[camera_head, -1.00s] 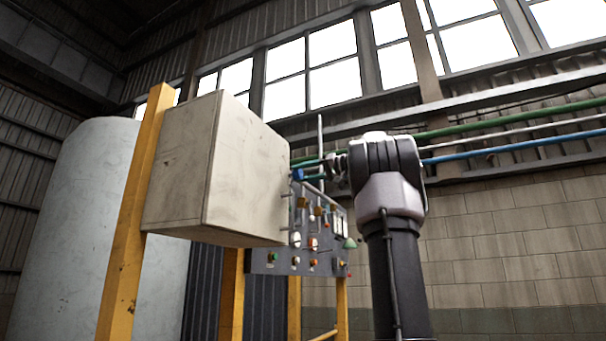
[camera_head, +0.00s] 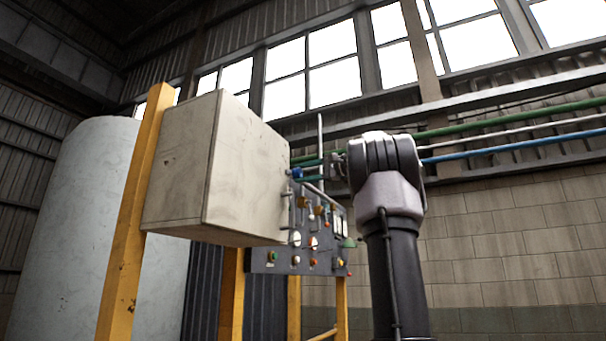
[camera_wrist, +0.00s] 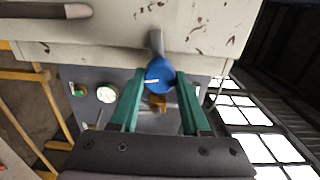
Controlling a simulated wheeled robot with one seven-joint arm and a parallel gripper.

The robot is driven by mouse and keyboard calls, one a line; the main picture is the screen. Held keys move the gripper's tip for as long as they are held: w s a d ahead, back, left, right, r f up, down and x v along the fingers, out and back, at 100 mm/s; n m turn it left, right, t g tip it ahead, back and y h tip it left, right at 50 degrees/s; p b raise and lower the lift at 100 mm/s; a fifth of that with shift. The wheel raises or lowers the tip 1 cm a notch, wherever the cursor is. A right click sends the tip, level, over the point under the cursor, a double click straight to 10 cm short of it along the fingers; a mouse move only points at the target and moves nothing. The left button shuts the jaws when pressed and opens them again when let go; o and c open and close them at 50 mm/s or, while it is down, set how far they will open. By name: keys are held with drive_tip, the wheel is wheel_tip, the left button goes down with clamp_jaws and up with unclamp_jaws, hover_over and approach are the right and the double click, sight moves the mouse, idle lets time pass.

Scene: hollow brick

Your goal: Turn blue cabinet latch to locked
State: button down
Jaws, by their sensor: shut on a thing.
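The blue latch (camera_wrist: 160,73) is a round blue knob with a white line on its face, at the cabinet's edge in the wrist view. A grey metal piece shows just above it there. In the head view the blue latch (camera_head: 297,172) is a small spot at the right side of the pale cabinet (camera_head: 212,165). My gripper (camera_wrist: 160,82) has its green fingers on either side of the knob and is shut on it. The inner contact faces are partly hidden. My gripper (camera_head: 308,169) reaches the latch from the right in the head view.
A grey control panel (camera_head: 320,240) with several coloured buttons and dials stands behind and below the cabinet. Yellow posts (camera_head: 132,215) stand around it. Pipes (camera_head: 510,142) run along the wall.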

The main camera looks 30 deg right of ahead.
drive_tip(key=shift+f+m, duration=0.1)
drive_tip(key=shift+m, duration=1)
drive_tip(key=shift+c, duration=1.9)
unclamp_jaws()
drive_tip(key=shift+s+d, duration=0.1)
drive_tip(key=shift+d, duration=0.05)
drive_tip(key=v, duration=1)
drive_tip(key=shift+s+d, duration=0.2)
drive_tip(key=shift+s, duration=0.05)
